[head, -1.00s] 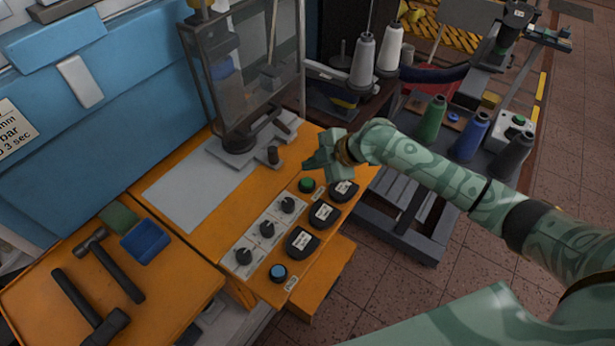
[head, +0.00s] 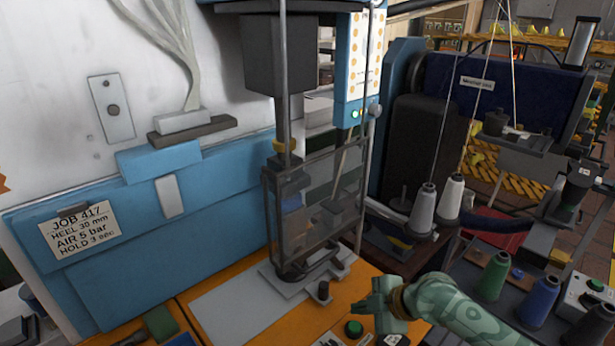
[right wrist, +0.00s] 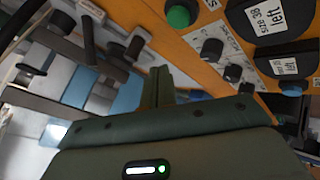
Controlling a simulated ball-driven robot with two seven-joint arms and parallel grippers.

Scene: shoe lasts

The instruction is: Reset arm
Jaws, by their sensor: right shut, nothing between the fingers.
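My right gripper (head: 378,306) is shut and empty. In the head view it hangs at the lower middle, above the orange bench top (head: 262,331), just right of the green button (head: 354,328). In the right wrist view the closed fingers (right wrist: 158,86) point up in the picture, and the green button (right wrist: 181,16) shows beyond them with black knobs (right wrist: 212,50) on a white panel. My left gripper is not in view.
A blue panel bears a card reading JOB 417 (head: 84,229). Thread cones (head: 495,276) stand at right. The air above the bench front is free.

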